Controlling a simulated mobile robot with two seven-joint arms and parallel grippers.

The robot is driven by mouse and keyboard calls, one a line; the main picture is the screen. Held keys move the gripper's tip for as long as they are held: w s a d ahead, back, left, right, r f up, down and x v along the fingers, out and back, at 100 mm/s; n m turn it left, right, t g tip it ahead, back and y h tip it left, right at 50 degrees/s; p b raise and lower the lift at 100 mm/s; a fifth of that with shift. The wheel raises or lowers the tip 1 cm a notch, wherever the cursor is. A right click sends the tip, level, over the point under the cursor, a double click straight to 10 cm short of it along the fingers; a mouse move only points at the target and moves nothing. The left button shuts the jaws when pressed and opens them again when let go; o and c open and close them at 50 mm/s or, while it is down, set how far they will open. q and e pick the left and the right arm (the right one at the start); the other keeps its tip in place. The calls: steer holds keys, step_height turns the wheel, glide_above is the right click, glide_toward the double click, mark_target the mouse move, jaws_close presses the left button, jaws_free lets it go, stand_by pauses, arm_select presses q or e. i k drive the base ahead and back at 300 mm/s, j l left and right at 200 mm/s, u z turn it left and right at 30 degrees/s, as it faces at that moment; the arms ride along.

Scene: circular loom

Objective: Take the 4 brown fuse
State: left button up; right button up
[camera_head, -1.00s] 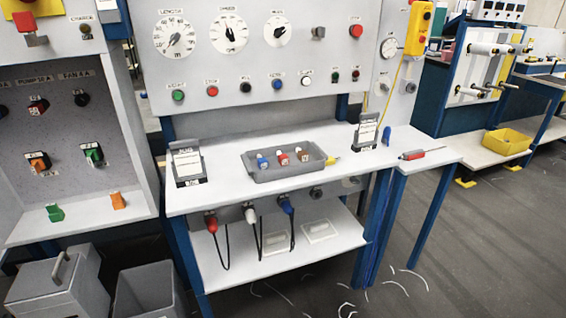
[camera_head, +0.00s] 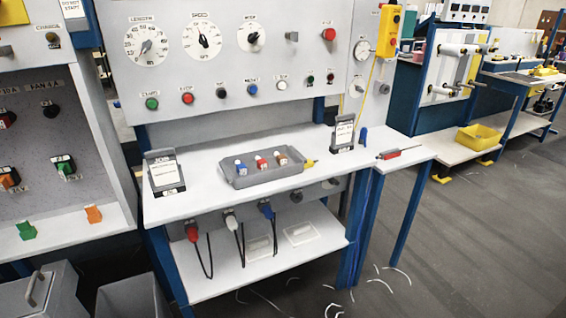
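A small fuse with a brown or orange body (camera_head: 281,157) stands in the grey tray (camera_head: 268,178) on the white table, at the right of a row of three. A red one (camera_head: 261,162) is in the middle and a blue one (camera_head: 240,167) at the left. I cannot read a number on the brown one. Neither of my grippers is in view.
Two label stands (camera_head: 164,172) and (camera_head: 343,133) flank the tray. A red screwdriver (camera_head: 398,152) lies at the table's right. The control panel (camera_head: 240,110) rises behind. Grey bins (camera_head: 132,298) stand on the floor at lower left. Open floor lies to the right.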

mark_target(281, 160)
steer(key=u, duration=0.7)
steer(key=i+l+u, duration=0.15)
steer(key=l+u, duration=0.25)
steer(key=i+l+u, duration=0.1)
steer(key=l+u, duration=0.25)
steer(key=i+l+u, duration=0.1)
steer(key=l+u, duration=0.15)
steer(key=l, duration=0.7)
